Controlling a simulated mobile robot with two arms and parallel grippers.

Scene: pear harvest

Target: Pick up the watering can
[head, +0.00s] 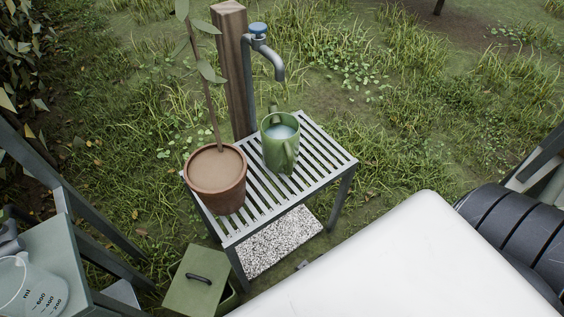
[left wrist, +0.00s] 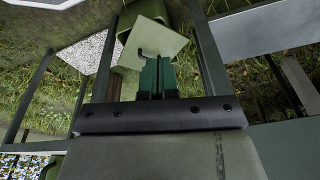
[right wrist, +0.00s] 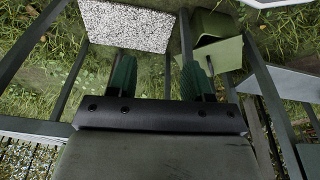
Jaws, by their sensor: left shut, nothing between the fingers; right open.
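The green watering can (head: 270,152) stands upright on a slatted metal table (head: 325,153), under a tap. Its top is open and pale liquid shows inside. The can is not clearly visible in either wrist view. My left gripper (left wrist: 158,78) is shut and empty, with a green box and its lid beyond its fingers. My right gripper (right wrist: 158,78) is open and empty, its two green fingers apart, with a speckled slab beyond them. Neither gripper shows in the head view.
A terracotta pot (head: 216,190) with a thin-stemmed plant stands left of the can. A tap (head: 270,52) on a wooden post (head: 232,75) rises behind it. A green lidded box (head: 195,282) sits on the ground. A measuring jug (head: 35,290) is at lower left. Grass lies right of the table.

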